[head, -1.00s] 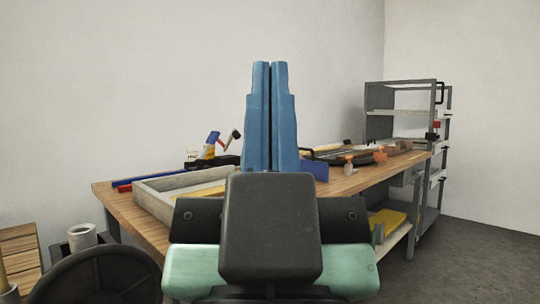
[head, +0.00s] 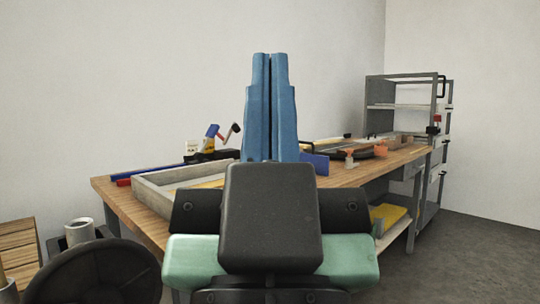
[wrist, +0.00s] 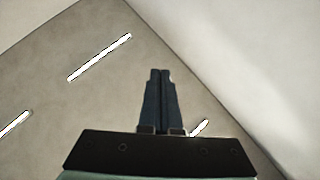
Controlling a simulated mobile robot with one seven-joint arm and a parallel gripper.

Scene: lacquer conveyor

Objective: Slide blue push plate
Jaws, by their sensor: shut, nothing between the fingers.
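A blue plate (head: 315,163) stands upright on the wooden workbench. It shows just right of my gripper, and its left part is hidden behind the fingers. My gripper (head: 270,56) is raised in front of the bench, with its two blue fingers pointing up and shut together, nothing between them. The wrist view also shows the shut fingers (wrist: 160,74), against the ceiling and wall, with no bench or plate there. I see no contact between my gripper and the plate, but cannot judge the gap.
A grey shallow tray (head: 160,198) lies on the bench (head: 125,207) at left, near blue and red bars (head: 145,172). Small orange-topped items (head: 350,156) stand right of the plate. A grey shelf rack (head: 440,150) is behind at right. Open floor (head: 480,245) lies at right.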

